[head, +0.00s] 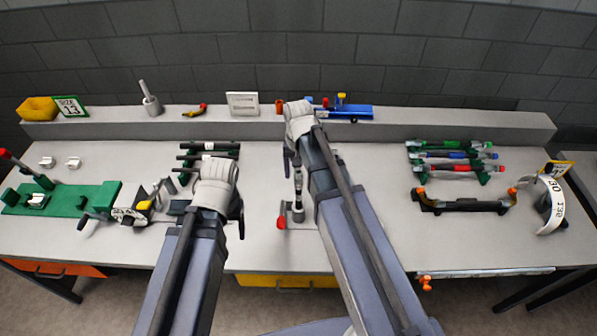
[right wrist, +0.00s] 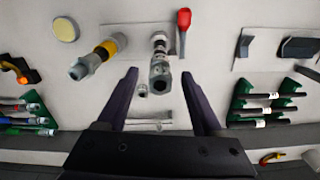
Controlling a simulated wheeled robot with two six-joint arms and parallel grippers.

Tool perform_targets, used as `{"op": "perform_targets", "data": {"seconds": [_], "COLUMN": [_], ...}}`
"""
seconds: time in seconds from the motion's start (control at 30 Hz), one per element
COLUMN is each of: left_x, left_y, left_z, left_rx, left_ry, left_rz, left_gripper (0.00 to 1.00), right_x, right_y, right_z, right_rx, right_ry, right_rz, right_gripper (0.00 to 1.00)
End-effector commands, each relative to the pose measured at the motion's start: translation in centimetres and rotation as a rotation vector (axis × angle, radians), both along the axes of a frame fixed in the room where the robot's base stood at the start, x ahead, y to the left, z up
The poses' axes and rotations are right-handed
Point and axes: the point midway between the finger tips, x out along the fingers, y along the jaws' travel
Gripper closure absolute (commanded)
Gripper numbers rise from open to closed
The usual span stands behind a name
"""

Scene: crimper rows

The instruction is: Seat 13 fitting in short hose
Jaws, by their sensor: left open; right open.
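An upright metal fitting (right wrist: 159,76) with a hex end points up between my right gripper's fingers in the right wrist view; I cannot tell whether it touches them. It stands at a small clamp with a red handle (head: 281,222), also seen in the right wrist view (right wrist: 183,20). A metal piece with a yellow band (right wrist: 96,57) stands beside it. A small metal nut (right wrist: 143,90) lies nearby. My right gripper (right wrist: 160,78) is open. My left gripper (head: 236,222) is open beside the clamp, mostly hidden by its wrist. No short hose can be made out for certain.
Black hoses lie on a green rack (head: 193,181); colour-tipped hoses lie on another rack (head: 412,167). A SIZE 13 sign (head: 70,106) and yellow bin (head: 37,108) stand on the back ledge. A green fixture (head: 66,205) is at the left, a black holder (head: 465,207) at the right.

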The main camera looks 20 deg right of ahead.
Motion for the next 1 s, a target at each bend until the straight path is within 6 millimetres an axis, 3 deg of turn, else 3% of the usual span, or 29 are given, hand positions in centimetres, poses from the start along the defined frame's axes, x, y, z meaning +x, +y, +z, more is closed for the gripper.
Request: {"op": "perform_targets", "data": {"seconds": [0.6,1.0], "left_x": [0.0,0.0], "left_y": [0.0,0.0], "left_z": [7.1,7.7], "left_rx": [-0.001,-0.001], "left_ry": [0.001,0.002], "left_rz": [0.007,0.005], "left_gripper": [0.29,0.29], "right_x": [0.0,0.0], "right_y": [0.0,0.0], "right_z": [7.1,7.7], "right_rx": [0.000,0.000], "right_ry": [0.000,0.000], "right_rz": [0.000,0.000], "right_gripper": [0.32,0.32]}}
